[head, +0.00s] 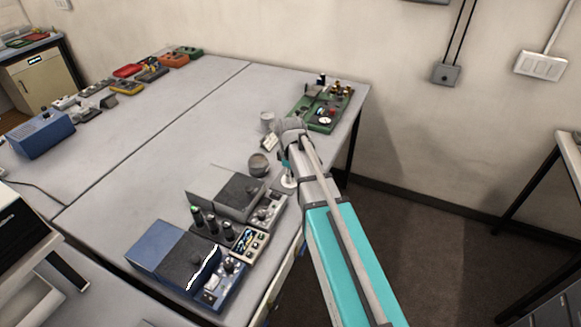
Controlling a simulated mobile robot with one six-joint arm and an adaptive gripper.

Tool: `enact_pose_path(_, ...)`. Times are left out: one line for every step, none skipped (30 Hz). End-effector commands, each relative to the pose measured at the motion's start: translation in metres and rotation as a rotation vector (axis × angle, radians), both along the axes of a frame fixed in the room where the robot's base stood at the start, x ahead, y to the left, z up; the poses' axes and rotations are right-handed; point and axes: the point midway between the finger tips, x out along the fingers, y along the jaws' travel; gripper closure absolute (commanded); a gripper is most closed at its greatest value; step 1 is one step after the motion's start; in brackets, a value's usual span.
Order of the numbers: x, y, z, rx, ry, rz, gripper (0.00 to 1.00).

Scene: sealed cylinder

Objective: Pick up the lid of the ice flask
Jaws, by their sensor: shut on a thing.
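A small dark grey round vessel (259,165), which looks like the ice flask, stands on the grey table near its right edge. Its top looks dark and round, and I cannot tell whether it is open. A lighter grey cylinder (267,119) shows just beyond my gripper. My gripper (268,142) is above the table, between the two in the picture, and apart from the dark vessel. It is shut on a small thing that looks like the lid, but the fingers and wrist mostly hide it.
A small stand with a white base (289,182) is partly behind my arm. A green board (322,107) with parts lies at the far right corner. Grey and blue instruments (175,250) fill the near side. The table's middle (180,140) is clear.

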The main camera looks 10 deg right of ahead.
Motion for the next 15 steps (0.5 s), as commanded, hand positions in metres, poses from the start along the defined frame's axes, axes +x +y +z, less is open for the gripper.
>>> enact_pose_path(-0.0065, 0.0005, 0.0038, 0.0, 0.0, 0.0, 1.0)
enact_pose_path(-0.0083, 0.0007, 0.0045, 0.0, 0.0, 0.0, 1.0)
enact_pose_path(-0.0103, 0.001, 0.0052, 0.0, 0.0, 0.0, 1.0)
enact_pose_path(-0.0115, 0.0012, 0.0056, 0.0, 0.0, 0.0, 1.0)
enact_pose_path(-0.0124, 0.0012, 0.0059, 0.0, 0.0, 0.0, 1.0)
enact_pose_path(-0.0133, 0.0014, 0.0062, 0.0, 0.0, 0.0, 1.0)
enact_pose_path(-0.0138, 0.0014, 0.0063, 0.0, 0.0, 0.0, 1.0)
enact_pose_path(-0.0141, 0.0015, 0.0063, 0.0, 0.0, 0.0, 1.0)
enact_pose_path(-0.0143, 0.0015, 0.0063, 0.0, 0.0, 0.0, 1.0)
enact_pose_path(-0.0143, 0.0015, 0.0063, 0.0, 0.0, 0.0, 1.0)
enact_pose_path(-0.0143, 0.0015, 0.0062, 0.0, 0.0, 0.0, 1.0)
enact_pose_path(-0.0142, 0.0015, 0.0062, 0.0, 0.0, 0.0, 1.0)
enact_pose_path(-0.0141, 0.0015, 0.0061, 0.0, 0.0, -0.001, 1.0)
enact_pose_path(-0.0141, 0.0015, 0.0061, 0.0, 0.0, 0.0, 1.0)
enact_pose_path(-0.014, 0.0014, 0.0061, 0.0, 0.0, -0.001, 1.0)
